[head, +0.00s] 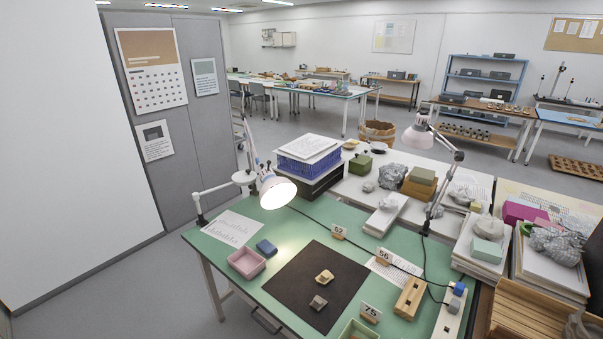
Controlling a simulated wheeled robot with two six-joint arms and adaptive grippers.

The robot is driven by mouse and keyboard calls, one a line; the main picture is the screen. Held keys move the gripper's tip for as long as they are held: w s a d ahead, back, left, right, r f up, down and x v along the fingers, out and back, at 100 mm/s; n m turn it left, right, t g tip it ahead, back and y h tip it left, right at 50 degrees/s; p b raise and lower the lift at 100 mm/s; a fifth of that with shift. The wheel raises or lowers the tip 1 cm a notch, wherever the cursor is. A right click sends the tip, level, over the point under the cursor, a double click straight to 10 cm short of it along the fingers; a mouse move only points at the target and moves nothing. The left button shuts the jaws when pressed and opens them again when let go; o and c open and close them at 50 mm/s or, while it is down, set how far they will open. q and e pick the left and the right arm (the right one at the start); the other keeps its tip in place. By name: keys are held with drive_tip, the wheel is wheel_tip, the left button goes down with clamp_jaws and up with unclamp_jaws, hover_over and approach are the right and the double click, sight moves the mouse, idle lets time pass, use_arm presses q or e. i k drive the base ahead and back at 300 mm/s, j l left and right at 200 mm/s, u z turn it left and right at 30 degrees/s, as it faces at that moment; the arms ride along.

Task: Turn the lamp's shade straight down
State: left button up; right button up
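A white desk lamp is clamped at the left edge of the green table. Its jointed arm leads to a lit shade (277,188), whose bright opening is tilted and faces partly toward me. A second lamp stands at the back right of the table, with a pale pinkish shade (418,134) at the end of a jointed arm; its opening is not clearly seen. Neither of my grippers is in view.
The green table (215,258) holds a dark mat (300,268) with two small sherds, a pink tray (246,263), a blue block (266,247) and number cards. A blue basket (307,163) stands behind the lit lamp. Paper stacks and boxes crowd the right.

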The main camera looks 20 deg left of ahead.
sight(276, 191)
drive_tip(key=i+j+z, duration=0.15)
drive_tip(key=j+z, duration=0.2)
drive_tip(key=j, duration=0.25)
drive_tip(key=j+z, duration=0.35)
drive_tip(key=j, duration=0.25)
drive_tip(key=j+z, duration=0.35)
drive_tip(key=j, duration=1)
drive_tip(key=k+j, duration=0.1)
drive_tip(key=j, duration=0.6)
drive_tip(key=j+z, duration=0.1)
drive_tip(key=j, duration=0.6)
drive_tip(key=k+j, duration=0.1)
drive_tip(key=j, duration=0.6)
drive_tip(key=k+j+z, duration=0.1)
drive_tip(key=j, duration=0.6)
